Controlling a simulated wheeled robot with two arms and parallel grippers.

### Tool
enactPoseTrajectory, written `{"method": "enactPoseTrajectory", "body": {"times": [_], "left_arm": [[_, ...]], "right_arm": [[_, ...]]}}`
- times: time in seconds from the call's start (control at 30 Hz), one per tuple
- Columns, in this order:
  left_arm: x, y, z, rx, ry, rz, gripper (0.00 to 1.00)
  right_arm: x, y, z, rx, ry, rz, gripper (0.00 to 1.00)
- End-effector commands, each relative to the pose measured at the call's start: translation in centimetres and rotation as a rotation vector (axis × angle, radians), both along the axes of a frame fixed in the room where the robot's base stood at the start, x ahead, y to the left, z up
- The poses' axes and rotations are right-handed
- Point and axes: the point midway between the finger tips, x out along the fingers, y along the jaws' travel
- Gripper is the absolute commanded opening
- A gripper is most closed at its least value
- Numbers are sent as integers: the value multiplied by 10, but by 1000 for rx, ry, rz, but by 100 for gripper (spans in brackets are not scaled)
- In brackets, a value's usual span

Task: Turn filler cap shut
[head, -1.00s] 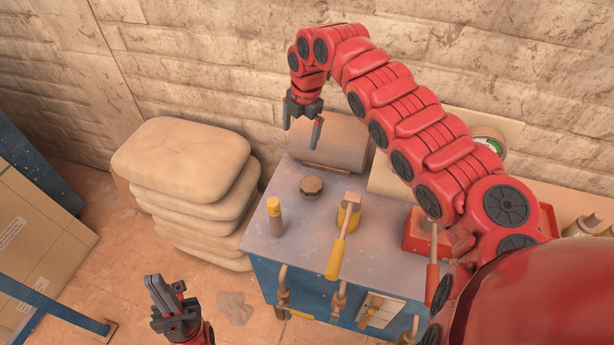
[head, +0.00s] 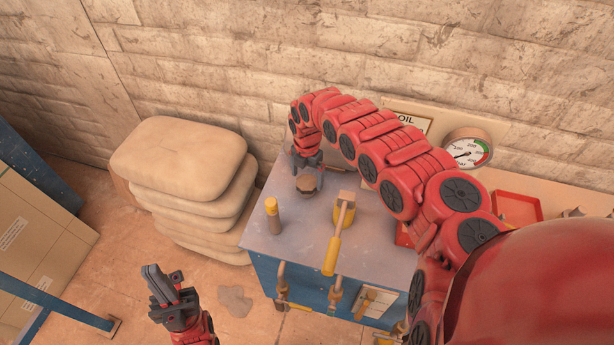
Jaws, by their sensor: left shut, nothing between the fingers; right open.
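The filler cap (head: 307,184), a brown many-sided cap, sits on top of the grey-topped blue cabinet (head: 290,235). My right gripper (head: 308,168) is low at the cap's far side. Its jaws are open, but its fingertips are partly hidden by the cap and wrist. I cannot tell whether they touch the cap or are around it. My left gripper (head: 158,284) is shut and empty, over the floor in front of the cabinet, left of it and well apart from the cap.
A yellow-topped post (head: 272,212) and a yellow-handled lever (head: 333,252) stand close to the cap. Stacked sacks (head: 180,160) are to the left. A gauge (head: 466,152) and a red tray (head: 516,208) are at the right.

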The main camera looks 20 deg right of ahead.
Motion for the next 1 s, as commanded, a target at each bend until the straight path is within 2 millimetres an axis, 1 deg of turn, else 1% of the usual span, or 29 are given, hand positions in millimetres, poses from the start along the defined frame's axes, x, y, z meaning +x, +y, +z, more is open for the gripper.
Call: {"method": "enactPoseTrajectory", "body": {"times": [0.1, 0.2, 0.5, 0.53, 0.93, 1.0], "left_arm": [[0, 0, 3, 0, 0, 0, 0], [0, 0, 3, 0, 0, 0, 0], [0, 0, 3, 0, 0, 0, 0], [0, 0, 3, 0, 0, 0, 0], [0, 0, 3, 0, 0, 0, 0], [0, 0, 3, 0, 0, 0, 0]], "right_arm": [[-1, 1, -11, 2, 3, 0, 100], [-1, 0, -17, 1, 2, -1, 100], [0, -1, -19, -1, 0, -1, 100], [0, -1, -19, -1, 0, -1, 98], [0, -1, -18, -1, 0, -2, 26], [0, -1, -18, -1, 0, -3, 26]]}}
